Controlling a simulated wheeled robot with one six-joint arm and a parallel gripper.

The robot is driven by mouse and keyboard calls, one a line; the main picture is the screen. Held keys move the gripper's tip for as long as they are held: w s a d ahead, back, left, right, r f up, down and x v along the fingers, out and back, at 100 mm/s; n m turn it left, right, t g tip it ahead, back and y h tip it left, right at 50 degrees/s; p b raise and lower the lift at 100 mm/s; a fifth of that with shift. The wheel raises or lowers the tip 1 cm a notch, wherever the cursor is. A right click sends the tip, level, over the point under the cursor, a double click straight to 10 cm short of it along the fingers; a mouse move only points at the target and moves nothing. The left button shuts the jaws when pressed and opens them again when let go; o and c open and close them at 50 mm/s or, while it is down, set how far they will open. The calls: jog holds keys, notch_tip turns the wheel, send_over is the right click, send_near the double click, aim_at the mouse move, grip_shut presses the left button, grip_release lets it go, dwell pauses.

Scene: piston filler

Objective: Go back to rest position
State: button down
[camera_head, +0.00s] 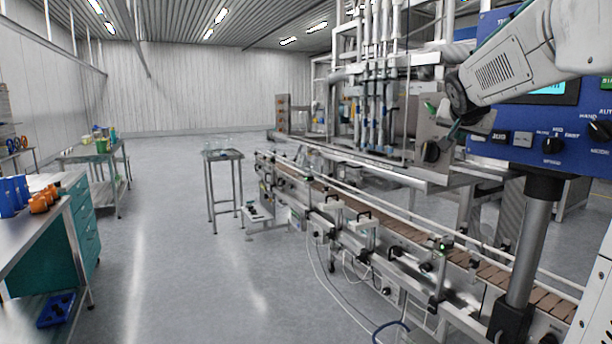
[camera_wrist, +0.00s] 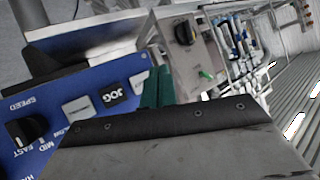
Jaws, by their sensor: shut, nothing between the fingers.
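My gripper (camera_wrist: 158,88) shows in the wrist view as green fingers, shut and empty. It is beside the blue control panel (camera_wrist: 60,125), close to its JOG button (camera_wrist: 113,94). I cannot tell whether the fingertips touch anything. In the head view my arm reaches in from the upper right across the blue panel (camera_head: 512,178), and the gripper (camera_head: 452,132) is small and dark at the panel's left edge.
A grey switch box with a black knob (camera_head: 431,151) is just left of the panel. The conveyor (camera_head: 395,227) runs below, beside a steel post (camera_head: 529,240). A small steel table (camera_head: 223,155) and a workbench (camera_head: 50,235) stand left. Open floor lies between.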

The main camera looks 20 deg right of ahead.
jog(key=s+a+f+n+g+y, duration=0.3)
jog(key=s+a+f, duration=0.35)
jog(key=f, duration=0.45)
jog(key=s+a+f+n+g+y, duration=0.1)
jog(key=s+a+f+n+y, duration=0.1)
jog(key=s+a, duration=0.4)
jog(key=s+a+f+n+g+y, duration=0.1)
jog(key=s+a+f+n, duration=0.3)
jog(key=a, duration=1)
jog(key=s+a+f+n+g+y, duration=0.2)
jog(key=s+a+f+n+y, duration=0.1)
jog(key=s+a+f, duration=0.4)
jog(key=shift+s+a, duration=0.9)
jog(key=shift+a, duration=0.75)
